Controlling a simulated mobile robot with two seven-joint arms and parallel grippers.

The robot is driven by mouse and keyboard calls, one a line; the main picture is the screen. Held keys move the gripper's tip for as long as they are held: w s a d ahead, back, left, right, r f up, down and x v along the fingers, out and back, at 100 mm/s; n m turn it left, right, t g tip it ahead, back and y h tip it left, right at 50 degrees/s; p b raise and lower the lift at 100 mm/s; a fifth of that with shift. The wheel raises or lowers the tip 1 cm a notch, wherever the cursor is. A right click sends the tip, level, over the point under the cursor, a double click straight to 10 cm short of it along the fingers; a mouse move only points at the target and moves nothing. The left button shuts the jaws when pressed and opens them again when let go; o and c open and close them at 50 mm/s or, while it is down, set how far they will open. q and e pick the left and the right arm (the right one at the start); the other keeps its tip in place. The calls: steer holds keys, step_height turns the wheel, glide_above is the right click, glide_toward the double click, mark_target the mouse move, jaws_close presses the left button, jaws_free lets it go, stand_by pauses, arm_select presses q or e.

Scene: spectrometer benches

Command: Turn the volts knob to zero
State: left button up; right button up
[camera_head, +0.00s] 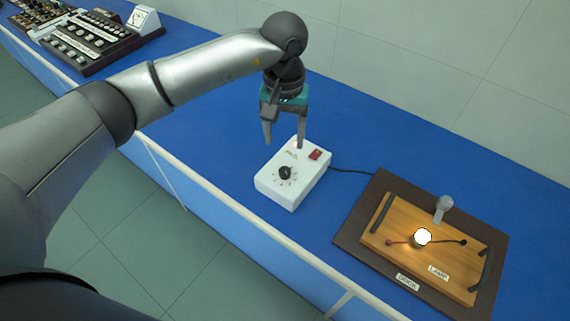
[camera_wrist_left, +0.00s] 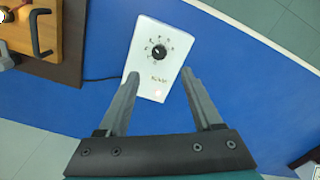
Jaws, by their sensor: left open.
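The volts knob (camera_head: 285,173) is a round black knob on the sloped top of a white power supply box (camera_head: 298,190), ringed by small marks. The box has a red switch (camera_head: 315,154) near its back edge. My left gripper (camera_head: 283,145) hangs above the back of the box, its fingers open and apart, with nothing between them. In the left wrist view, the knob (camera_wrist_left: 159,52) lies ahead of the two open fingertips (camera_wrist_left: 160,74), not touched by them. The small print by the knob is too small to read. My right gripper is not seen.
A wooden lamp board (camera_head: 381,235) with a glowing bulb (camera_head: 422,237) and dark handles sits on a brown dock (camera_head: 350,226) at right. A black cable (camera_head: 350,171) leaves the box. Other instruments (camera_head: 95,38) stand far left. Blue bench is clear behind the box.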

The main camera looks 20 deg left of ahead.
mark_target(285, 171)
arm_select(q)
step_height(285, 171, down, 11)
steer(key=shift+f, duration=0.1)
stand_by(0.3)
jaws_close()
stand_by(0.4)
